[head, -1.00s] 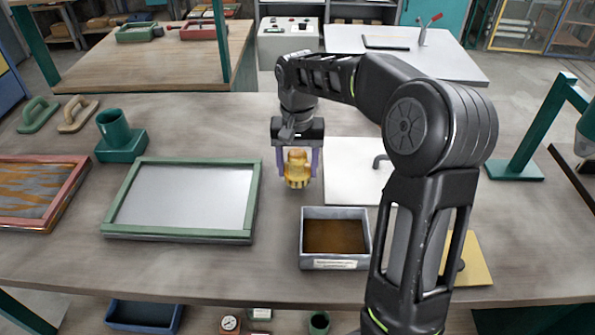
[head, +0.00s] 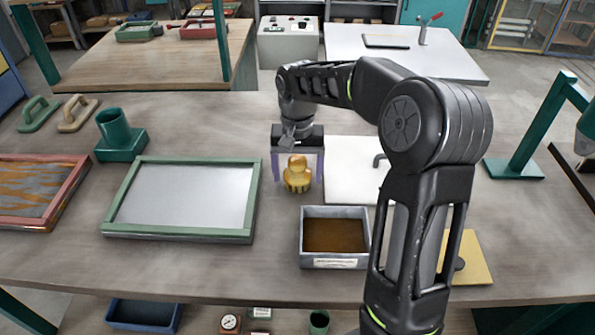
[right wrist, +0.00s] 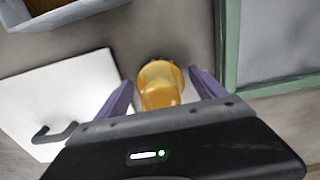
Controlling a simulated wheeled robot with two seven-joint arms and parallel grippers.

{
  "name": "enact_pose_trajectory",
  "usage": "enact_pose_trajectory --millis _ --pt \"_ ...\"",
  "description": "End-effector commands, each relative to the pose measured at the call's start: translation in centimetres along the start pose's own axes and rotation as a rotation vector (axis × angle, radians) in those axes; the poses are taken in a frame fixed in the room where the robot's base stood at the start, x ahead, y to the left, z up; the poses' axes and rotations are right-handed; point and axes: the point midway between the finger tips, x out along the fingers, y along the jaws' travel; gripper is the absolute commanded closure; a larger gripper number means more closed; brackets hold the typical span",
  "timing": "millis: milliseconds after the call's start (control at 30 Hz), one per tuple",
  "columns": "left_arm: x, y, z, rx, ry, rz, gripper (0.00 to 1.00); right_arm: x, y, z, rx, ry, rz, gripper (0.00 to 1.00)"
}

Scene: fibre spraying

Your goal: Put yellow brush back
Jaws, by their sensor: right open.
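The yellow brush (head: 298,176) stands on the table between the green-framed screen and the white plate. My right gripper (head: 298,178) is open, with one purple finger on each side of the brush and a gap to both. In the right wrist view, the brush (right wrist: 160,84) shows between the two spread fingers (right wrist: 162,85), apart from them. Its lower end is dark there. My left gripper is not in view.
A green-framed screen (head: 107,205) lies left of the brush, and a grey tray (head: 335,263) with brown contents stands in front. A white plate (head: 345,160) with a dark handle is at the right. A green cup holder (head: 120,150) stands further left.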

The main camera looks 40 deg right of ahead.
Motion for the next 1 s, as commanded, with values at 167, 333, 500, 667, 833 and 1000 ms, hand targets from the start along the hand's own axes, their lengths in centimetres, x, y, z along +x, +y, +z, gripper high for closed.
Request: enact_pose_trajectory --millis 167,333,500,667,833,1000 --pt "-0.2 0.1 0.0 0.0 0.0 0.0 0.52 -0.5 0.0 0.0 0.0 0.001 0.0 0.2" --pt "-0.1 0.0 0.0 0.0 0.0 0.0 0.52 -2.5 -0.1 -0.1 0.0 0.004 -0.002 0.2" --pt "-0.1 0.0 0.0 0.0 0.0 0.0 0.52 -5.8 -0.1 -0.1 0.0 0.004 -0.003 0.2" --pt "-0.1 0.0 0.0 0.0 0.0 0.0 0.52 -9.2 -0.1 -0.1 0.0 0.004 -0.002 0.2" --pt "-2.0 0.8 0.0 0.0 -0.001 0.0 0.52 -12.0 -0.1 0.0 0.0 0.001 0.0 0.2" --pt "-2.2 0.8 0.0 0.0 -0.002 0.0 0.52 -12.4 0.0 0.0 0.0 0.0 0.0 0.2"
